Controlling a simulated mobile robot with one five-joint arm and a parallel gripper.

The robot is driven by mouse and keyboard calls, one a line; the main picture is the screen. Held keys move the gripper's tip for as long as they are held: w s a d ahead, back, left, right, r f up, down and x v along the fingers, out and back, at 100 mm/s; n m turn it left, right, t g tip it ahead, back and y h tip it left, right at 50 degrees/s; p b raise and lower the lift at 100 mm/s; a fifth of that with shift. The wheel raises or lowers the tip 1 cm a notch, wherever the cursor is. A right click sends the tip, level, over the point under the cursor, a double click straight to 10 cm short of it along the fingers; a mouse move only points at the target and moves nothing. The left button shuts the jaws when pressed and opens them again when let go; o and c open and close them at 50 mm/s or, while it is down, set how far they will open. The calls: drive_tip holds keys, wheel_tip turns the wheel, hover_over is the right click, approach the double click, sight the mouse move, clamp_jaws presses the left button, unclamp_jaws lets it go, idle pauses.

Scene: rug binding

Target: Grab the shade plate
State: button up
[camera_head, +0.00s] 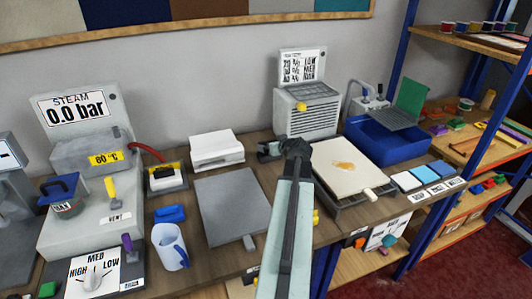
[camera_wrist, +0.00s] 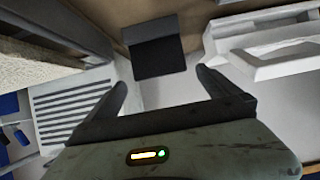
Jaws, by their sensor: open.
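A dark grey plate-like block (camera_wrist: 157,55) stands on the brown bench top in the wrist view. It is the likeliest shade plate, but no label shows on it. My gripper (camera_wrist: 163,76) is open and empty, with one finger on each side of the block's line. The block lies beyond the fingertips, with no contact visible. In the head view my gripper (camera_head: 284,149) is over the back of the bench, left of the cream pad. A small dark shape (camera_head: 267,152) shows just left of it, partly hidden by the gripper.
A slatted grey unit (camera_head: 306,108) stands behind. A cream pad (camera_head: 338,182) on a dark stand is on the right. A flat grey plate (camera_head: 225,205) lies front left.

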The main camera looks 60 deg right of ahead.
drive_tip(key=b+x, duration=0.2)
drive_tip(key=x, duration=0.3)
drive_tip(key=shift+d, duration=0.1)
drive_tip(key=shift+r, duration=0.15)
drive_tip(key=shift+c, duration=0.3)
drive_tip(key=c, duration=1.1)
drive_tip(key=shift+r, duration=0.1)
wheel_tip(320, 180, up, 10)
drive_tip(key=p, duration=0.9)
drive_tip(key=shift+p, duration=0.4)
